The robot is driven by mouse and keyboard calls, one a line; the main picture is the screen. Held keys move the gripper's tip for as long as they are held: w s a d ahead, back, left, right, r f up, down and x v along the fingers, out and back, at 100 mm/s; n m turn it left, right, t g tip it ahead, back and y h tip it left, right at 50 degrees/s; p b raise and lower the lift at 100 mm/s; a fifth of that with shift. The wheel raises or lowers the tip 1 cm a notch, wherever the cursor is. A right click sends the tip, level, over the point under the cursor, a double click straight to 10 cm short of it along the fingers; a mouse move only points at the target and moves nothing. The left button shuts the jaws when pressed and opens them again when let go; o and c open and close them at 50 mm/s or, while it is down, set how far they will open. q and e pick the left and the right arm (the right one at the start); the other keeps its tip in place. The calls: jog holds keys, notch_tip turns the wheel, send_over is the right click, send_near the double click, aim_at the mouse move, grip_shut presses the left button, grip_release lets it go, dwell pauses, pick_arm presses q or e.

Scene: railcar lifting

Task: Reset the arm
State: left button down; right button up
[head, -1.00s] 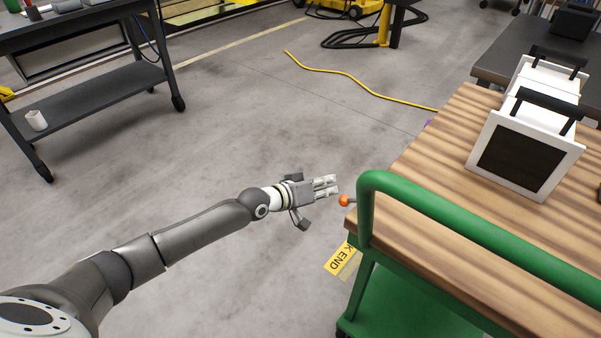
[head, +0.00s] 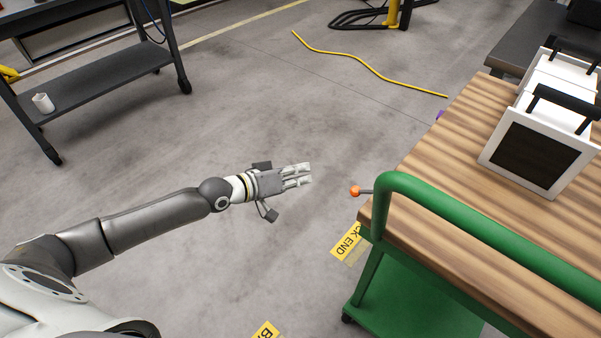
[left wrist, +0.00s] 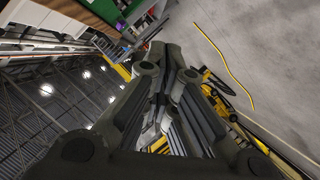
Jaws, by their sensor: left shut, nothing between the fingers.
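My left gripper (head: 297,175) is at the end of my left arm, which reaches in from the left in the head view. It is shut and empty, held over bare floor to the left of the green cart, apart from it. In the left wrist view its dark fingers (left wrist: 175,85) fill the middle of the picture, with nothing between them. My right gripper is not in view.
A dark shelf cart (head: 100,85) stands upper left. A yellow cable (head: 360,62) lies on the floor.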

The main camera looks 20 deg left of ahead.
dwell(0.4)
